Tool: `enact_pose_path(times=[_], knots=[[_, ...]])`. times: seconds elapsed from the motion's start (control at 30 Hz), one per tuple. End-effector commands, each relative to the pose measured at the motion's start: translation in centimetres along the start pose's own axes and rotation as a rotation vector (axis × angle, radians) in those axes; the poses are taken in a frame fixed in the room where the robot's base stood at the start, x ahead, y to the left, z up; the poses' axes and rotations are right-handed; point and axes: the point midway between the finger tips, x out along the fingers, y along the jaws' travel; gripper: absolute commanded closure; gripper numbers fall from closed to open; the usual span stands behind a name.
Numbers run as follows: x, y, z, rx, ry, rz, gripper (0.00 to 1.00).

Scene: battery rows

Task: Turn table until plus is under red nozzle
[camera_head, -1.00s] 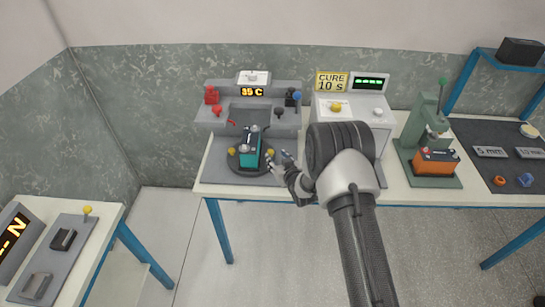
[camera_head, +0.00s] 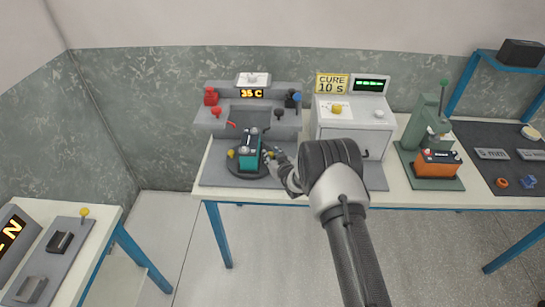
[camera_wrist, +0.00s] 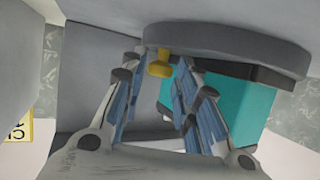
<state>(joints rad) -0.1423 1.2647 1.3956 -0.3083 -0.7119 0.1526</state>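The dark round turntable (camera_head: 240,171) sits on the grey filling station at the left of the table. A teal battery (camera_head: 249,158) with a dark top stands on it. A yellow peg (camera_head: 231,153) shows at the battery's left, and another yellow spot lies at its right by my fingers. A red nozzle part (camera_head: 217,111) is at the station's left, above the turntable. The plus mark cannot be made out.
A red cap (camera_head: 211,96) and a blue-topped dark part (camera_head: 293,98) flank the station. A white curing box (camera_head: 350,125) stands close at the right. A green press (camera_head: 428,130) holding an orange battery (camera_head: 438,163) is farther right.

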Motion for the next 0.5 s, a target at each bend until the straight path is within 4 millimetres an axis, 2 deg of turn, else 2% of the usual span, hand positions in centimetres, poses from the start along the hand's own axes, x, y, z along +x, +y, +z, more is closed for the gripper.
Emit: enact_pose_path(times=[0.03,0.37,0.5], knots=[[-0.01,0.01,-0.01,0.000,0.000,0.000,0.77],[-0.01,0.00,-0.01,0.000,0.000,0.000,0.99],[-0.01,0.00,-0.01,0.000,0.000,0.000,1.00]])
